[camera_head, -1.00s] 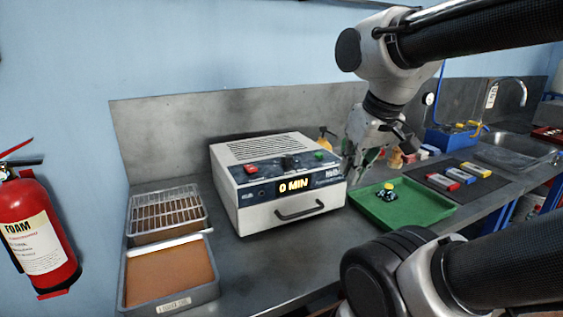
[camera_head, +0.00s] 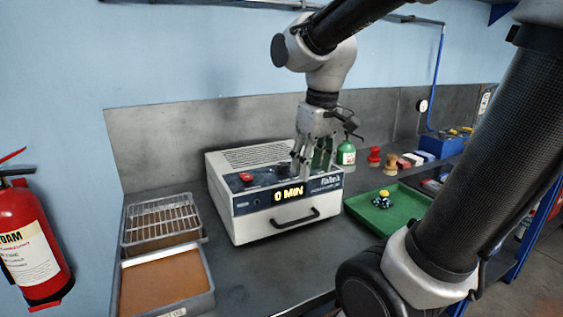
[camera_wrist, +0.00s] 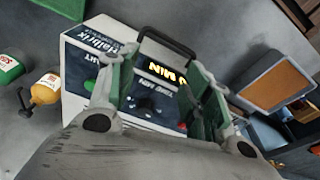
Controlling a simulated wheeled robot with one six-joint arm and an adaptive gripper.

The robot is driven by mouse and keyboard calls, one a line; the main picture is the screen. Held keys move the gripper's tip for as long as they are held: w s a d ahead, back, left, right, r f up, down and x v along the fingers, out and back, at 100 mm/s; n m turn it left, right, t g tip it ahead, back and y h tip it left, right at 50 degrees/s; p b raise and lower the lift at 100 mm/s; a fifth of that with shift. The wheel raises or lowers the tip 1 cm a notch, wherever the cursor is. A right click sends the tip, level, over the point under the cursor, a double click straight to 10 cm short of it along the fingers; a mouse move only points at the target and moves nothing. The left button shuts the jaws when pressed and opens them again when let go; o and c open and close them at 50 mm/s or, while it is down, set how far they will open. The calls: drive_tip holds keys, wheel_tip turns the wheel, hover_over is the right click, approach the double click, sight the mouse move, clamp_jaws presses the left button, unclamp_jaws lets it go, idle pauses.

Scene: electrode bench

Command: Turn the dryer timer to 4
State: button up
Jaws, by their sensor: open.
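The dryer (camera_head: 258,223) is a white box on the bench with a dark control panel, a front handle and a lit display (camera_head: 288,193) reading 0 MIN. The dark round timer knob (camera_head: 283,171) sits on its panel, left of my gripper (camera_head: 309,169) in the head view. In the wrist view the knob (camera_wrist: 146,104) shows between the spread green-lined fingers of my gripper (camera_wrist: 168,82). The fingers are open and empty, pointing down above the panel's right half. I cannot tell the knob's pointer angle or any contact.
A red button (camera_head: 246,177) is on the panel's left. A green tray (camera_head: 408,202) with a small dark and yellow item stands right of the dryer. A wire rack (camera_head: 160,217) and a brown-filled tray (camera_head: 207,262) are at left. A green bottle (camera_head: 346,154) stands behind.

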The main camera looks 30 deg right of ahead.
sight(281, 164)
drive_tip(key=w+a+n, duration=0.1)
drive_tip(key=w+n, duration=0.1)
drive_tip(key=w, duration=0.1)
drive_tip(key=w+r+n, duration=0.1)
drive_tip(key=w+n, duration=0.1)
drive_tip(key=w, duration=0.1)
drive_tip(key=w+a+r+n+g, duration=0.1)
drive_tip(key=w, duration=0.2)
drive_tip(key=shift+w+a+r+n, duration=0.1)
drive_tip(key=shift+w+a+n, duration=0.2)
drive_tip(key=shift+n, duration=0.1)
drive_tip(key=r+n, duration=0.1)
drive_tip(key=w+r+n, duration=0.1)
drive_tip(key=n, duration=0.1)
drive_tip(key=shift+r, duration=0.25)
drive_tip(key=shift+s+n, duration=0.15)
drive_tip(key=shift+n, duration=0.35)
drive_tip(key=shift+f+n, duration=0.1)
drive_tip(key=shift+n, duration=0.2)
drive_tip(key=shift+f, duration=0.3)
wheel_tip(281, 164, down, 7)
drive_tip(key=shift+d+f, duration=0.1)
drive_tip(key=c, duration=1)
